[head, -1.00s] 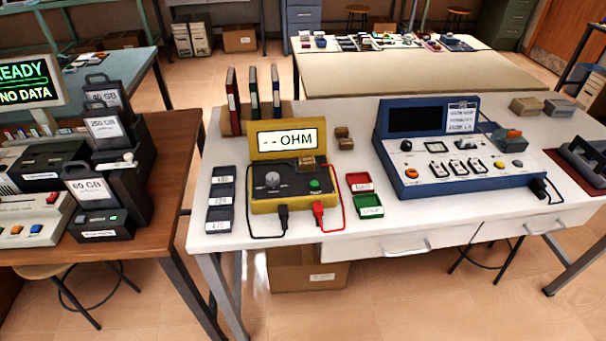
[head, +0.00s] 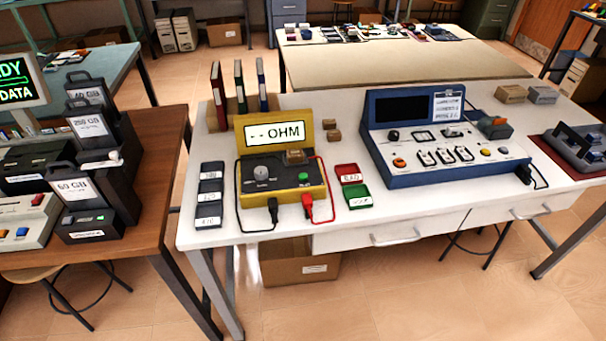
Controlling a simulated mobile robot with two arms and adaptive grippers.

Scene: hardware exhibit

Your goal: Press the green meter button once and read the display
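The yellow meter (head: 244,200) stands on the white table in the head view. Its raised display (head: 274,132) reads "- - OHM". The green button (head: 304,177) sits on the right of its dark top panel, and nothing covers it. A grey knob (head: 261,172) is on the left of the panel. A small tan block (head: 295,156) rests at the panel's back. A black lead (head: 273,210) and a red lead (head: 307,205) plug into the front. Neither of my grippers shows.
A blue console (head: 403,181) stands to the right. Red (head: 348,174) and green (head: 357,196) trays lie between. Dark labelled trays (head: 209,195) lie left of the meter, and binders (head: 238,86) stand behind. A brown table (head: 160,215) with drives is at left.

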